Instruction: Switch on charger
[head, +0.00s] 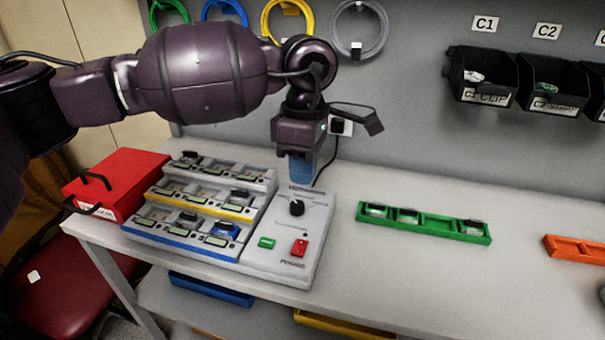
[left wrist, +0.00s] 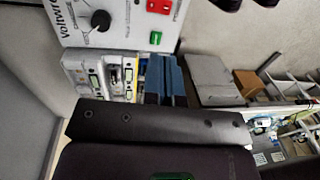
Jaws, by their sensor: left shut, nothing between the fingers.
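The charger (head: 283,225) is a light grey box with a sloped panel near the table's front edge. It carries a black knob (head: 297,208), a green button (head: 266,243) and a red switch (head: 299,248). In the left wrist view the knob (left wrist: 100,20), the green button (left wrist: 155,38) and part of the red switch (left wrist: 158,5) show at the top. My left gripper (head: 300,178) points down over the back end of the charger, behind the knob. Its blue fingers are shut and empty; they also show in the left wrist view (left wrist: 165,80). My right gripper is not in view.
A stepped rack (head: 205,205) of several small devices stands left of the charger, beside a red box (head: 115,183). A green tray (head: 424,221) lies to the right, with an orange tray (head: 575,248) farther right. Black bins (head: 485,78) and cable coils (head: 359,28) hang on the wall.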

